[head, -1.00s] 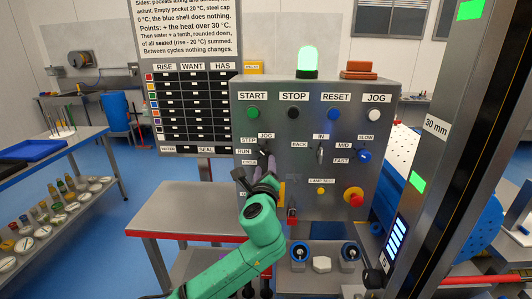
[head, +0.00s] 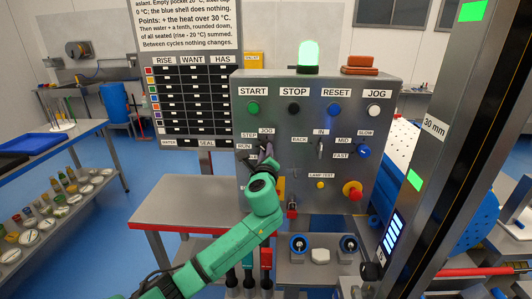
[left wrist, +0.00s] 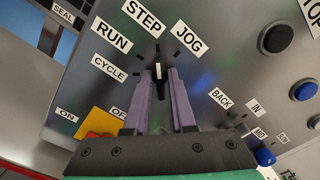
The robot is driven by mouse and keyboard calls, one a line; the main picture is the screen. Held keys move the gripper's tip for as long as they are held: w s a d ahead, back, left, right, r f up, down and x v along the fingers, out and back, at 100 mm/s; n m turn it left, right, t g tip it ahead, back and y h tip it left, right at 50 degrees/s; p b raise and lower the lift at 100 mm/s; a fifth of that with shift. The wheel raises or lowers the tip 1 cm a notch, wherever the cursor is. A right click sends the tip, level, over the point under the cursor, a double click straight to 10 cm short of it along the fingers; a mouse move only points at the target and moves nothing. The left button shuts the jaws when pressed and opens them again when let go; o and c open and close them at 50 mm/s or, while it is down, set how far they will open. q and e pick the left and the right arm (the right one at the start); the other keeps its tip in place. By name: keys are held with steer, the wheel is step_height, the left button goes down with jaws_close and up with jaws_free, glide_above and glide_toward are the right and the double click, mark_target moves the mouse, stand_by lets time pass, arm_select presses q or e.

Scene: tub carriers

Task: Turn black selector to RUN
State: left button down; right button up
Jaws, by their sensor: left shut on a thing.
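The black selector (left wrist: 158,76) is on the grey control panel, ringed by CYCLE, RUN (left wrist: 111,37), STEP and JOG labels. In the left wrist view its white mark points up, roughly at the tick by STEP (left wrist: 143,16) rather than the one by RUN. My left gripper (left wrist: 158,80) is shut on the selector, with one purple finger on each side. In the head view the gripper (head: 263,158) hides most of the selector, and the RUN label (head: 244,146) shows at its left. My right gripper is not in view.
START (head: 253,108), STOP, RESET and JOG buttons line the panel's top. A BACK/IN switch (head: 320,147) and a blue selector (head: 363,152) sit to the right. A red emergency knob (head: 352,190) is lower right. A steel table (head: 185,205) stands left of the panel.

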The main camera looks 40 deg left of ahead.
arm_select(q)
steer(key=shift+f, duration=0.1)
steer(key=n+b, duration=0.4)
steer(key=n, duration=0.4)
stand_by(0.3)
steer(key=shift+n, duration=0.4)
steer(key=c, duration=0.8)
jaws_free()
steer(key=shift+o, duration=0.2)
